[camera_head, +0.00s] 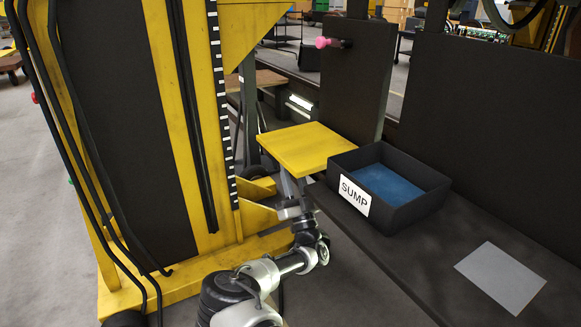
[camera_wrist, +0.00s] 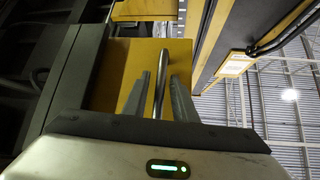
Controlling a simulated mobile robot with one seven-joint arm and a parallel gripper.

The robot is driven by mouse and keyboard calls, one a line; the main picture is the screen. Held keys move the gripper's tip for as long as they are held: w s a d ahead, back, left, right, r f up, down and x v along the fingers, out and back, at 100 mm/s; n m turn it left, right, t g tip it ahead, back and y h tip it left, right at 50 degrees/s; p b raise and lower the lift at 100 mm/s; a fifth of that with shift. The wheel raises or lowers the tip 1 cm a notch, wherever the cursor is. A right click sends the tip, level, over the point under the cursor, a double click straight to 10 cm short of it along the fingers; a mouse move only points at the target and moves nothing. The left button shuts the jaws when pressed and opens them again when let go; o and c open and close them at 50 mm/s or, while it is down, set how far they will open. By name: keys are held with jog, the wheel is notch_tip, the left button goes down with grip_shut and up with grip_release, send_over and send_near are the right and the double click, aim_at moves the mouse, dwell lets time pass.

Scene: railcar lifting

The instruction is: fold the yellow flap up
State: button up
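The yellow flap (camera_head: 305,148) lies about level in the head view, between the yellow mast and the dark shelf. Its underside (camera_wrist: 112,72) fills the middle of the wrist view. A curved metal bar (camera_wrist: 160,78), like a handle, stands out below it. My gripper (camera_head: 287,186) is under the flap, pointing up. In the wrist view my gripper (camera_wrist: 160,76) has one finger on each side of the bar, with gaps showing beside it. The fingers look open. The flap hides the fingertips and bar in the head view.
A black bin marked SUMP (camera_head: 400,205), blue inside, stands right of the flap on the dark shelf (camera_head: 430,265). A grey plate (camera_head: 500,277) lies farther right. The yellow mast (camera_head: 185,90) rises close on the left. A pink-ended peg (camera_head: 322,43) sticks out of the panel behind.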

grip_shut()
